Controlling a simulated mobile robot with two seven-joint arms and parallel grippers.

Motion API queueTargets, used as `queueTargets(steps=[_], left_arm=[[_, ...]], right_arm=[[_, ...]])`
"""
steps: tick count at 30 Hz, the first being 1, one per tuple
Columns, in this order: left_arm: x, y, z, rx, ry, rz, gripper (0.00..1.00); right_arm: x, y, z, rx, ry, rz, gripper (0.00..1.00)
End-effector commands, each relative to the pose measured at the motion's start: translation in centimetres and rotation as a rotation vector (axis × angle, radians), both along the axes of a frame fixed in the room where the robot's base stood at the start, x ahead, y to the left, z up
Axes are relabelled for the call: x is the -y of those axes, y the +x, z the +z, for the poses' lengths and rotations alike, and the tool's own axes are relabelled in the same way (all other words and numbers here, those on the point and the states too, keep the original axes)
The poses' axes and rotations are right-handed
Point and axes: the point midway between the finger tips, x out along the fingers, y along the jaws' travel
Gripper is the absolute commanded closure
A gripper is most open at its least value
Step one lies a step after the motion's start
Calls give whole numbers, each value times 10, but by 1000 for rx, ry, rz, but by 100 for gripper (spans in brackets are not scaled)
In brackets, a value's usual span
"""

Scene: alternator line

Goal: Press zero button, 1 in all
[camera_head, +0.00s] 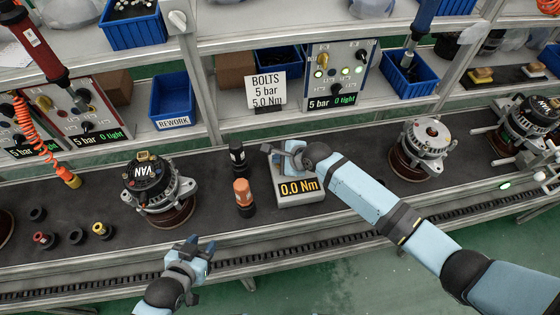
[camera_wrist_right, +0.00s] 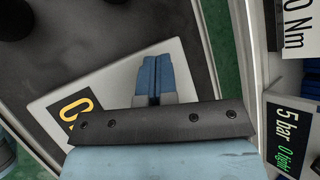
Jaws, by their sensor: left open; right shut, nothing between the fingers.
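A light grey torque tester (camera_head: 299,187) with a display reading 0.0 Nm sits on the dark bench. My right gripper (camera_head: 279,153) is over the tester's far part, fingers shut and empty. In the right wrist view the shut blue fingertips (camera_wrist_right: 153,80) stand over the tester's pale top (camera_wrist_right: 110,82), with part of its orange digits showing. The zero button is not visible; the gripper hides part of the tester's top. I cannot tell whether the fingertips touch it. My left gripper (camera_head: 193,249) is open and empty, in front of the bench's near edge.
A black cylinder (camera_head: 237,158) and an orange-topped one (camera_head: 244,198) stand just left of the tester. Alternators stand at left (camera_head: 157,187) and right (camera_head: 420,146). Several small sockets (camera_head: 102,230) lie at far left. A BOLTS sign (camera_head: 265,90) stands on the shelf behind.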

Motion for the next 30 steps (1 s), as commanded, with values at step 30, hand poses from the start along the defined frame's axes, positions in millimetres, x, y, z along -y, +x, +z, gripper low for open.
queueTargets(steps=[30], left_arm=[[0,0,24,2,-1,-1,57]], right_arm=[[0,0,16,-1,-1,0,100]])
